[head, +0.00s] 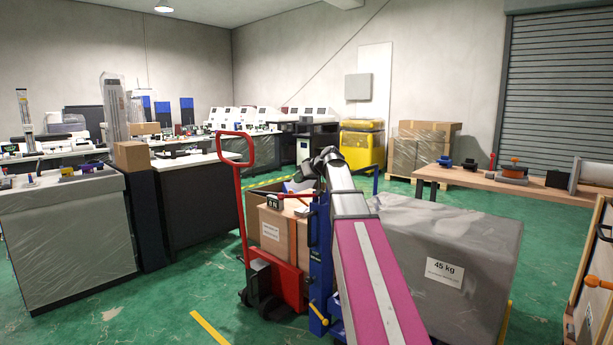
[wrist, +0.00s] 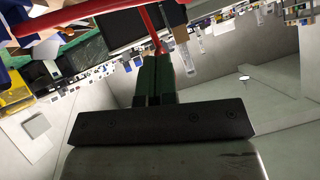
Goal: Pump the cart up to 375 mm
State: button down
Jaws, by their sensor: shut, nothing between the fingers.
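A red hand-pumped cart (head: 290,285) stands in mid-floor with its looped handle (head: 237,150) raised and nearly upright. A labelled cardboard box (head: 270,232) is on it. A small dark readout (head: 273,201) shows above the box, its digits too small to read. A blue upright (head: 319,240) with an orange-tipped part low down stands beside it. My gripper (wrist: 157,56) is shut and empty in the wrist view. A red bar (wrist: 70,17) and a thinner red rod show beyond its tips; contact cannot be told.
A grey wrapped block (head: 450,262) marked 45 kg stands close to the right of my arm. A wrapped counter (head: 65,240) is at left and a wooden bench (head: 520,187) at right. Green floor (head: 165,305) is clear at front left.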

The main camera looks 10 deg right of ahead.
aim_at(288, 195)
notch_tip(288, 195, down, 5)
jog(key=w+a, duration=0.1)
jog(key=a, duration=0.1)
jog(key=shift+w+a+f, duration=0.2)
jog(key=shift+w+a, duration=0.2)
jog(key=shift+s+a+f, duration=0.15)
jog(key=shift+s+f, duration=0.05)
jog(key=shift+f, duration=0.35)
notch_tip(288, 195, down, 10)
jog(key=n+t+h, duration=0.2)
jog(key=n+h, duration=0.1)
jog(key=shift+a+f+n, duration=0.2)
jog(key=shift+n, duration=0.1)
